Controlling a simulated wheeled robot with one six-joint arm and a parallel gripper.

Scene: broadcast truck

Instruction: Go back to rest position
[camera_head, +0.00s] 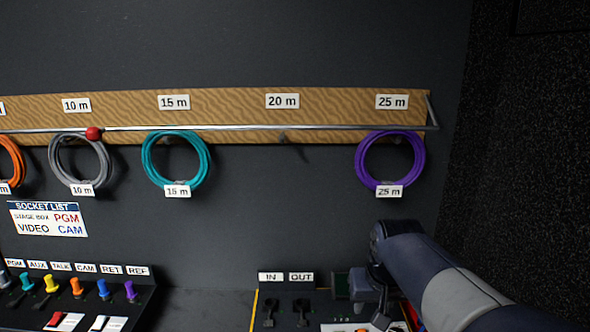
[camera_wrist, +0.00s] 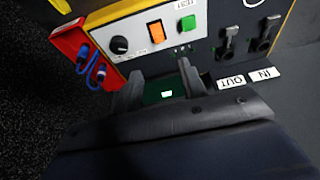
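My arm comes in from the lower right in the head view and bends down at its wrist. My gripper (camera_head: 368,288) is low over the desk panel, left of the arm. In the wrist view, my gripper (camera_wrist: 160,80) has its two fingers apart with nothing held between them. A dark green patch with a small white mark (camera_wrist: 167,94) shows behind the gap between the fingers. The panel (camera_wrist: 138,48) with a black knob, an orange switch and a green button lies just beyond the fingertips.
Coiled cables hang on a wall rail (camera_head: 240,127): orange, grey, teal (camera_head: 147,160) and purple (camera_head: 361,160). The 20 m hook (camera_head: 283,139) is bare. IN and OUT levers (camera_head: 302,310) are left of my gripper. A connector panel (camera_head: 130,290) stands lower left. A dark wall is at right.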

